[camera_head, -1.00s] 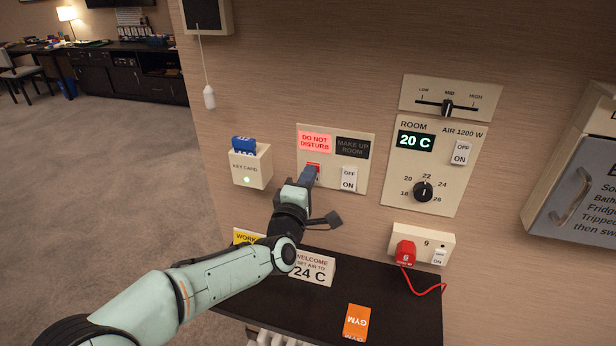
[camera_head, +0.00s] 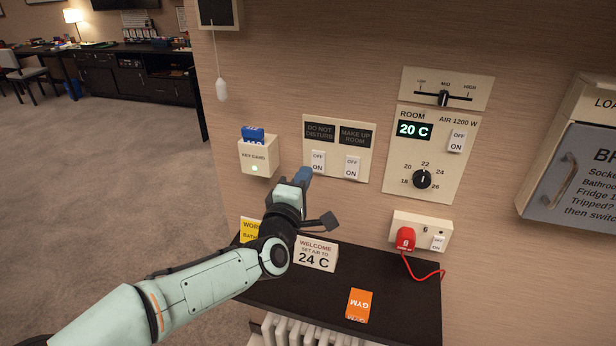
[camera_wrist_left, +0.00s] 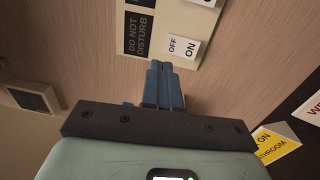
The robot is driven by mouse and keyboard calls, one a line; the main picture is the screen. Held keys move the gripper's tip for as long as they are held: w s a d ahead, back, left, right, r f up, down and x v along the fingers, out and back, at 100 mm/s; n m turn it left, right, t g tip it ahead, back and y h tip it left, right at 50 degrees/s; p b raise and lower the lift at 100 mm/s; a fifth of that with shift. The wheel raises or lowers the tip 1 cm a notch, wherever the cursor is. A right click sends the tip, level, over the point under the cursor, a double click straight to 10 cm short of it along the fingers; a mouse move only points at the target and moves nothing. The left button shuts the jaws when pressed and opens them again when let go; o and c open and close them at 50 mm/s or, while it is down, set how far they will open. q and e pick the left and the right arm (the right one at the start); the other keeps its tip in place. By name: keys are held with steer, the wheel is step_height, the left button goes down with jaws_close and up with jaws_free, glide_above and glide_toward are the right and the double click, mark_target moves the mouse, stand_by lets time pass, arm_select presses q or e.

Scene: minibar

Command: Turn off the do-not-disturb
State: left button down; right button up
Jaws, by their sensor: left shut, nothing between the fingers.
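The do-not-disturb sign (camera_head: 320,131) on the wall panel is dark. Its rocker switch (camera_head: 318,162), marked OFF and ON, sits just below it. In the left wrist view the dark sign (camera_wrist_left: 139,33) and its switch (camera_wrist_left: 183,46) show beyond the fingertips. My left gripper (camera_head: 304,174) is shut and empty, just below and left of the switch in the head view; its blue fingers (camera_wrist_left: 165,68) show together in the wrist view. I cannot tell whether the tips touch the panel. My right gripper is not in view.
The make-up-room sign (camera_head: 356,136) and its switch (camera_head: 352,167) are beside it. A key card holder (camera_head: 258,158) is left, a thermostat panel (camera_head: 430,150) right. Below are a dark shelf (camera_head: 400,290) with a welcome card (camera_head: 315,256), and a red plug (camera_head: 405,238).

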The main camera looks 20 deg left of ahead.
arm_select(q)
steer(key=s, duration=0.6)
steer(key=shift+a+b, duration=0.2)
steer(key=shift+b, duration=0.15)
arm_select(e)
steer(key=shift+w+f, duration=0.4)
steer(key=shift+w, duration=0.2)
